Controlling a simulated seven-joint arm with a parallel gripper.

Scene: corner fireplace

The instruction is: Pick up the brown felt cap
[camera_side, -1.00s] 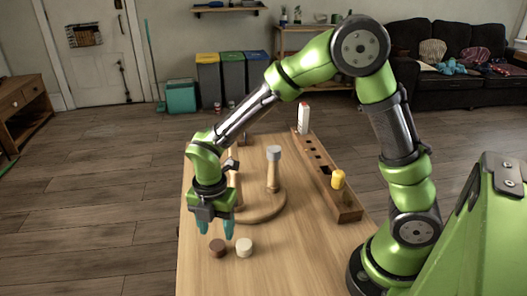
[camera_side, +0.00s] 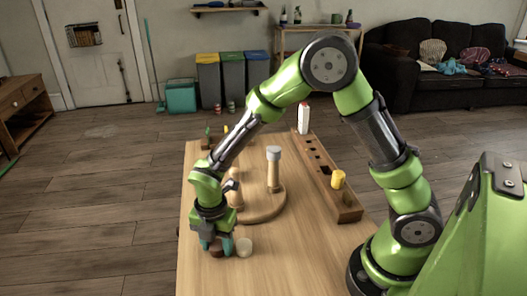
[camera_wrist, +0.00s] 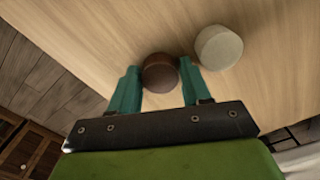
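The brown felt cap (camera_wrist: 160,72) is a short dark-brown cylinder standing on the wooden table. In the wrist view it lies between the tips of my gripper's two teal fingers (camera_wrist: 158,84), with the right finger very close to it. In the side view my gripper (camera_side: 216,246) is down at the table, and the brown cap (camera_side: 216,253) is partly hidden behind the fingers. The fingers are apart around the cap; a small gap shows at the left finger. A cream cap (camera_wrist: 218,47) stands just right of the right finger, also seen in the side view (camera_side: 244,247).
A round wooden base (camera_side: 262,211) with upright pegs stands just behind my gripper; one peg carries a grey cap (camera_side: 273,153). The front table area is clear.

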